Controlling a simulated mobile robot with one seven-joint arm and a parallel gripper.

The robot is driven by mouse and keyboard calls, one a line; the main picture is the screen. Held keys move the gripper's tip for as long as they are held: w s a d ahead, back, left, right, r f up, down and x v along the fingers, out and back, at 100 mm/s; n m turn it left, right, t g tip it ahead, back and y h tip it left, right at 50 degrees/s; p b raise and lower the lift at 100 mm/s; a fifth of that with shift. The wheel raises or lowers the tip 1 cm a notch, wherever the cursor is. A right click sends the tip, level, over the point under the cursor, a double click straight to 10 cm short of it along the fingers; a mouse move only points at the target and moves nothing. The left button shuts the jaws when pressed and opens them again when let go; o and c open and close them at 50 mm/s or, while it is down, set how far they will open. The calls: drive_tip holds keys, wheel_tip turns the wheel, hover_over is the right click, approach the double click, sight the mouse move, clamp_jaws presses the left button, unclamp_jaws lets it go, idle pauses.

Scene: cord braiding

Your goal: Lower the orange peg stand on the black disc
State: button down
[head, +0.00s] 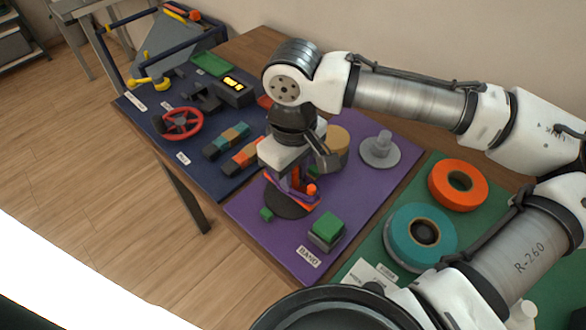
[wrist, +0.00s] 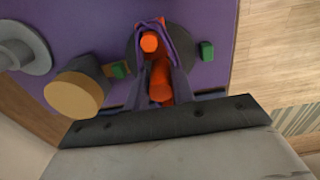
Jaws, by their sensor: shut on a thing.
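My gripper (head: 290,185) is shut on the orange peg stand (head: 311,190), over the black disc (head: 284,207) on the purple mat. In the wrist view, the stand (wrist: 160,82) is between the fingers (wrist: 161,88), with a round orange end (wrist: 149,42) over the disc (wrist: 181,38). Purple strips run beside the orange parts there. The stand's underside is hidden, so I cannot tell whether it touches the disc. The gripper covers part of the stand.
Small green blocks (head: 266,214) (wrist: 207,51) flank the disc. A green-topped block (head: 326,230), a tan cylinder (head: 338,143) and a grey spindle (head: 380,149) stand on the purple mat (head: 270,245). Orange (head: 445,178) and teal (head: 405,232) rolls lie at right.

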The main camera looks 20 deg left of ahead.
drive_tip(key=shift+f, duration=0.4)
drive_tip(key=shift+f, duration=0.15)
drive_tip(key=shift+f+b, duration=0.3)
drive_tip(key=c, duration=1.1)
unclamp_jaws()
drive_tip(key=shift+r, duration=0.2)
wheel_tip(320, 180, up, 8)
drive_tip(key=p, duration=0.8)
drive_tip(key=shift+f, duration=0.1)
